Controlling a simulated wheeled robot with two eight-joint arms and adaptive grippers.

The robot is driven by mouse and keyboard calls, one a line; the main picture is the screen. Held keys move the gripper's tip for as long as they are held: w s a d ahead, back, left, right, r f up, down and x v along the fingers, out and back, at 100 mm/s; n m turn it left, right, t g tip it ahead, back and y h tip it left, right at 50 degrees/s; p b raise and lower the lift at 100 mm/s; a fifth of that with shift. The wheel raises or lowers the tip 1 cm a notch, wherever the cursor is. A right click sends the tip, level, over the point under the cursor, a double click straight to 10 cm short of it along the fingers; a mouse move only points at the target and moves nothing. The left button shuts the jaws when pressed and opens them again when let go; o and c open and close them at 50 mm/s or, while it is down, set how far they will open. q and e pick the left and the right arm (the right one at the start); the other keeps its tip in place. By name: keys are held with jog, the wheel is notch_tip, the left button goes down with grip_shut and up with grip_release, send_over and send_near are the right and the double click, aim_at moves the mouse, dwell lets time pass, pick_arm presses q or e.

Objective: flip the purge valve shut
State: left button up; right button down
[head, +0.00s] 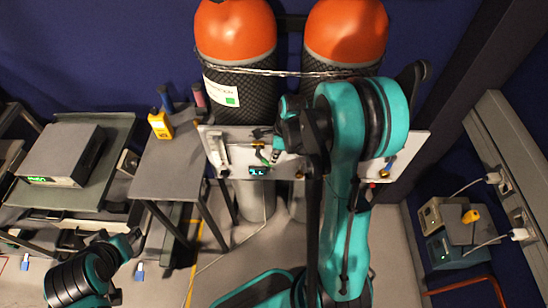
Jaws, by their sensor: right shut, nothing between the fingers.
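A pale valve panel (408,146) is fixed in front of two orange-topped gas cylinders. A small fitting with a green part (262,155) sits on its left half, above a small lit display (259,171). A small blue and yellow fitting (388,168) sits near its right end. I cannot tell which fitting is the purge valve, or its position. My right gripper (277,146) is shut and empty at the panel, close to the green-marked fitting; contact is unclear. My right arm hides the panel's middle. My left arm is low at the left; its gripper (136,236) is too unclear to read.
The cylinders (236,35) stand behind the panel. A grey table (165,170) with a yellow meter (160,125) stands left of it. A bench with a grey instrument (62,152) is farther left. A wall rail with sockets and boxes (440,250) is at right.

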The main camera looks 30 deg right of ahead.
jog(key=shift+a+f+b, duration=0.1)
jog(key=shift+f+b, duration=0.25)
jog(key=shift+f, duration=0.05)
jog(key=shift+w+a+f+b, duration=0.15)
jog(key=shift+f+b, duration=0.25)
jog(key=shift+b, duration=0.05)
jog(key=shift+w+a+f+b, duration=0.25)
jog(key=shift+a+f+b, duration=0.1)
jog(key=shift+f+b, duration=0.15)
dwell(0.8)
jog(key=shift+r, duration=0.1)
dwell(0.3)
